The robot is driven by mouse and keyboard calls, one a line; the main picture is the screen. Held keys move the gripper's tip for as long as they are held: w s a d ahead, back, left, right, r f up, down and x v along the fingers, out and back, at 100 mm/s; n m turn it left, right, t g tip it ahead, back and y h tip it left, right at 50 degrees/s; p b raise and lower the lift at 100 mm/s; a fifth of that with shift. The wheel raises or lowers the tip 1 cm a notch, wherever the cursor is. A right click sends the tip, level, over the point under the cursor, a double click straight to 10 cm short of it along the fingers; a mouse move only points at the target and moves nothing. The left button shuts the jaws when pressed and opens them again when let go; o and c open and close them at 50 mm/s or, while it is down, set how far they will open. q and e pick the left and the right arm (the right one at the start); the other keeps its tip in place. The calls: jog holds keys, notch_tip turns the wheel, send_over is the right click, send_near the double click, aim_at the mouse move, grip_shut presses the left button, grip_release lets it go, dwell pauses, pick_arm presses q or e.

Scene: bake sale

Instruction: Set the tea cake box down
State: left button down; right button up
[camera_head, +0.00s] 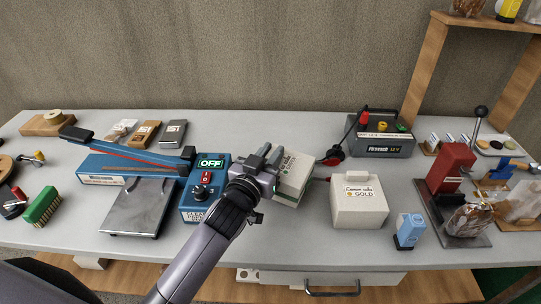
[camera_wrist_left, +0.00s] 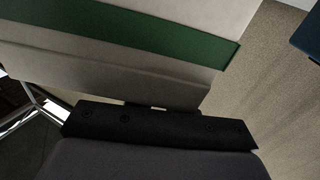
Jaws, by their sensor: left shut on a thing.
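The tea cake box (camera_head: 294,178) is a pale carton with small print on its side, seen tilted over the middle of the counter. My left gripper (camera_head: 266,170) is shut on its left side. In the left wrist view the carton's pale face with a green band (camera_wrist_left: 150,38) fills the top, close against a black gripper part (camera_wrist_left: 160,130). I cannot tell whether the carton touches the counter. A second white carton (camera_head: 358,208), labelled "Lemon cake" and "GOLD", stands to its right. My right gripper is not in view.
A blue sealer with an "OFF" display (camera_head: 205,190) stands just left of the held carton. A grey power unit (camera_head: 381,139) with a dark cable is behind right. A blue-white small box (camera_head: 409,231) and red press (camera_head: 452,168) stand right. The counter (camera_head: 290,240) is bare in front.

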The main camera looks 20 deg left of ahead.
pick_arm(q)
jog(key=shift+f+b, duration=0.35)
jog(key=shift+f, duration=0.1)
jog(key=c, duration=1)
grip_release()
jog(key=shift+r+p, duration=0.3)
jog(key=shift+r, duration=0.05)
jog(key=shift+s+r, duration=0.15)
jog(key=s+a, duration=0.1)
jog(key=s, duration=1)
jog(key=shift+s+a, duration=0.2)
jog(key=shift+s, duration=0.15)
